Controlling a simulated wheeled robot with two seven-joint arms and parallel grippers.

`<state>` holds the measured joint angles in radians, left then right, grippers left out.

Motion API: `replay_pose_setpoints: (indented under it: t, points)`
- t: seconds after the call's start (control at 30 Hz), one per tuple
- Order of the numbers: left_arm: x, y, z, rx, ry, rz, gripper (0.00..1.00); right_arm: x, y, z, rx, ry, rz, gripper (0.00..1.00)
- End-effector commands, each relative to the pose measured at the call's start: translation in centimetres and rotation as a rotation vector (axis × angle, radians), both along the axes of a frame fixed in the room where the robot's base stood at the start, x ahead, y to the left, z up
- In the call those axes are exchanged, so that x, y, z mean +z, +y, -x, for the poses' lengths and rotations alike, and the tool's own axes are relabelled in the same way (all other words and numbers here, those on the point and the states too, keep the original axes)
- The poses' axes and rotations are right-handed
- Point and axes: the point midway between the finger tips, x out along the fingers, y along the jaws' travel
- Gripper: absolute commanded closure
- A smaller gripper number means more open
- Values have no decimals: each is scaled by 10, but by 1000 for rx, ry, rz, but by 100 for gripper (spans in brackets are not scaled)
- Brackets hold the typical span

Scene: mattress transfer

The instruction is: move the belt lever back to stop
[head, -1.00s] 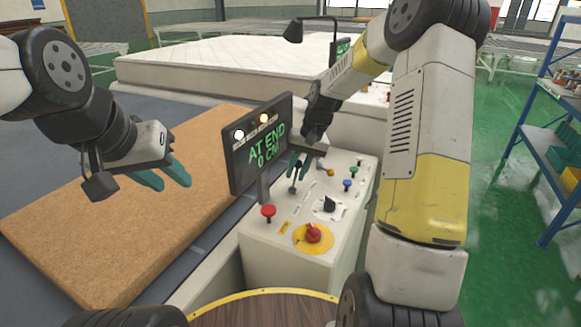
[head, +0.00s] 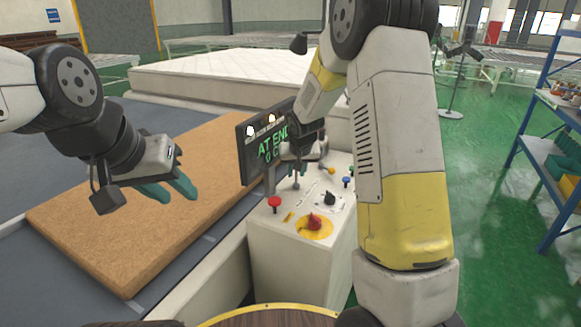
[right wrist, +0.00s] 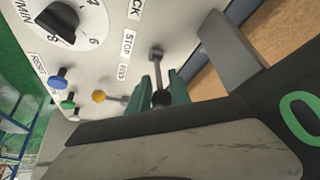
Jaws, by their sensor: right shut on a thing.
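The belt lever (right wrist: 157,66) is a short metal stem on the control box's top, beside the STOP and FEED labels (right wrist: 126,55). In the right wrist view, its dark knob sits between the green fingers of my right gripper (right wrist: 160,90), which is shut on it. My right gripper (head: 297,167) also shows small in the head view, beside the display, partly hidden by my arm. The control box (head: 275,250) stands in front of me. My left gripper (head: 170,190) is empty and open, its fingers apart above a brown slab.
The display (head: 245,155) reads "AT END", partly covered by my right arm. The brown slab (head: 110,240) lies left; a white mattress (head: 200,80) lies behind.

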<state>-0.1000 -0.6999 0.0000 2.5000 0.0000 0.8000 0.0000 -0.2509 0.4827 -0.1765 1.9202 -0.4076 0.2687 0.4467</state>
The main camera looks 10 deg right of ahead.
Motion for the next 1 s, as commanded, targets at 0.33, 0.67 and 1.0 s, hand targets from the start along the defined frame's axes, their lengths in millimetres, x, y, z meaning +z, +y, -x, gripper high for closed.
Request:
replay_pose_setpoints:
  t: [0.33, 0.67, 1.0]
  points:
    - [0, 0, 0, 0, 0, 0, 64, 2, 0, -1, 0, -22, 10, 100]
    - [0, 0, 0, 0, 0, 0, 64, 1, 0, -1, -1, -21, 11, 56]
    - [0, 0, 0, 0, 0, 0, 64, 2, 0, 1, -1, -19, 11, 54]
